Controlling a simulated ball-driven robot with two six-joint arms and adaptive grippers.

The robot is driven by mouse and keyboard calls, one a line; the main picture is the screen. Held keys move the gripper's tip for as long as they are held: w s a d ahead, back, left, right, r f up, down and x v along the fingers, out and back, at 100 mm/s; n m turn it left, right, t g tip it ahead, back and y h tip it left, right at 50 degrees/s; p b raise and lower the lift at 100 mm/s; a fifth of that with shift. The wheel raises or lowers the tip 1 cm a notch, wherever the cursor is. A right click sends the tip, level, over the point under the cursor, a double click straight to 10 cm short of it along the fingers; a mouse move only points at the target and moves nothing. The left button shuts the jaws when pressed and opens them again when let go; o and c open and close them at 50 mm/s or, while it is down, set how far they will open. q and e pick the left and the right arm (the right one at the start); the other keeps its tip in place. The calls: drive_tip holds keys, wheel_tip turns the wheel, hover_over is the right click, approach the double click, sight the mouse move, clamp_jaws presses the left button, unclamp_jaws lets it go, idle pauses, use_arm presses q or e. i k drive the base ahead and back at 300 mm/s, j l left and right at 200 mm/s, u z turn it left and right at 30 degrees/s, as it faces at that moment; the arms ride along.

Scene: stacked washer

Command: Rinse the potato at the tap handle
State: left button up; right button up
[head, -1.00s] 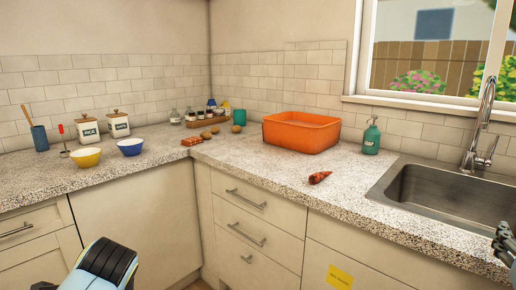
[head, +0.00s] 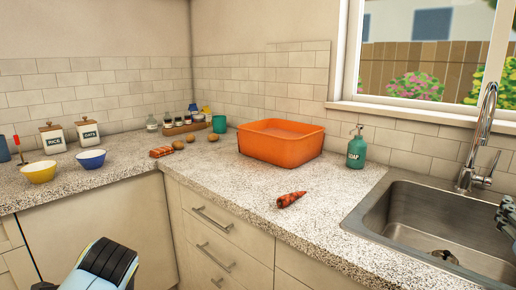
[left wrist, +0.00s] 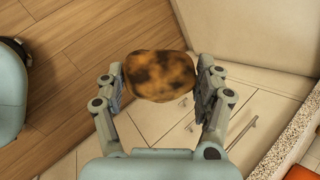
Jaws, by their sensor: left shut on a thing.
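My left gripper (left wrist: 160,80) is shut on a potato (left wrist: 160,75), brown-yellow with dark patches, in the left wrist view. The fingers press it from both sides, above the floor and in front of the cabinet fronts. In the head view only my left arm shows at the bottom left; the potato is out of sight there. The tap (head: 482,140) is a chrome gooseneck behind the sink (head: 375,215), with its handle (head: 483,181) low on the right side. A part of my right gripper (head: 506,216) shows at the right edge, cut off; its jaws cannot be made out.
An orange tub (head: 280,146), a soap bottle (head: 356,148) and a red-orange carrot-like thing (head: 290,199) are on the counter left of the sink. Several small brown items, a teal cup (head: 220,123), bowls and canisters stand farther left. The counter front edge is clear.

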sight(488, 181)
drive_tip(key=i+l, duration=0.35)
drive_tip(key=l, duration=0.15)
drive_tip(key=i+l, duration=0.35)
drive_tip(key=l, duration=0.1)
